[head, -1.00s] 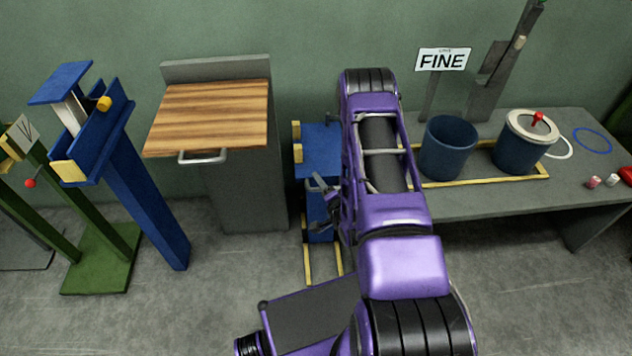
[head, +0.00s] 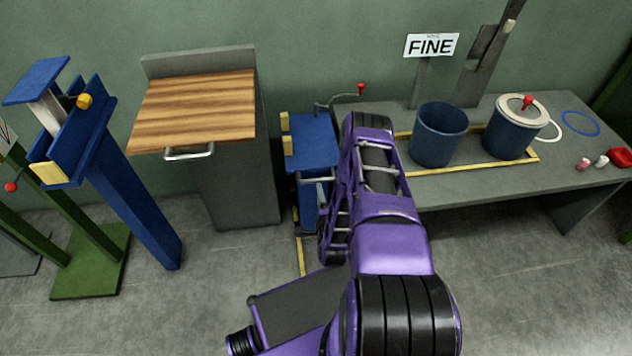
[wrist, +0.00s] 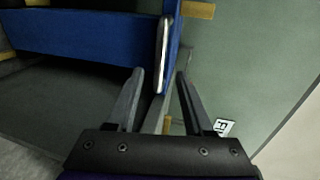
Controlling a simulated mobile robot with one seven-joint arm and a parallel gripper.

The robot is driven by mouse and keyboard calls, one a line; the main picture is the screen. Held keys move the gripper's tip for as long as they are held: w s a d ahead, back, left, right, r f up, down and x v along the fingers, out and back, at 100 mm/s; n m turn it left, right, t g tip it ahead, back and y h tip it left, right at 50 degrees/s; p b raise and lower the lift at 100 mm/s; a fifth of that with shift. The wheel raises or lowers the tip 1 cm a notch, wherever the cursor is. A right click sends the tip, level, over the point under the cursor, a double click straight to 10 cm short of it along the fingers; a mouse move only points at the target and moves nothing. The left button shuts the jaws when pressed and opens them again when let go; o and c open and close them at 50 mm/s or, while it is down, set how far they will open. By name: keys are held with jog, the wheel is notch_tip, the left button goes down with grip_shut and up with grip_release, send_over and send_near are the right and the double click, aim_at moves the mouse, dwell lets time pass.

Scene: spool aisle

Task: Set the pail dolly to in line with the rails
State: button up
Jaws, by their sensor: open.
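A blue stand with yellow blocks (head: 312,140), which I take for the pail dolly, is between the grey cabinet and the bench in the head view. A pale bar handle (head: 318,180) is on its front. A yellow rail strip (head: 301,257) runs along the floor below it; my arm hides the rest. In the wrist view my gripper (wrist: 159,78) is open. A pale bar (wrist: 163,50) on the blue body (wrist: 90,38) lies ahead, between the directions of the two fingers. Contact cannot be told. My gripper is hidden behind my arm in the head view.
The grey cabinet with a wooden top (head: 195,110) stands close left. The grey bench (head: 470,187) on the right bears an open blue pail (head: 438,140) and a lidded pail (head: 512,132). A blue post (head: 135,200) stands further left. Floor in front of the cabinet is clear.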

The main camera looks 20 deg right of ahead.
aim_at(316, 179)
jog(key=b+x, duration=0.1)
jog(key=x, duration=0.7)
jog(key=shift+w, duration=0.1)
jog(key=shift+c, duration=0.2)
grip_shut()
dwell(1.0)
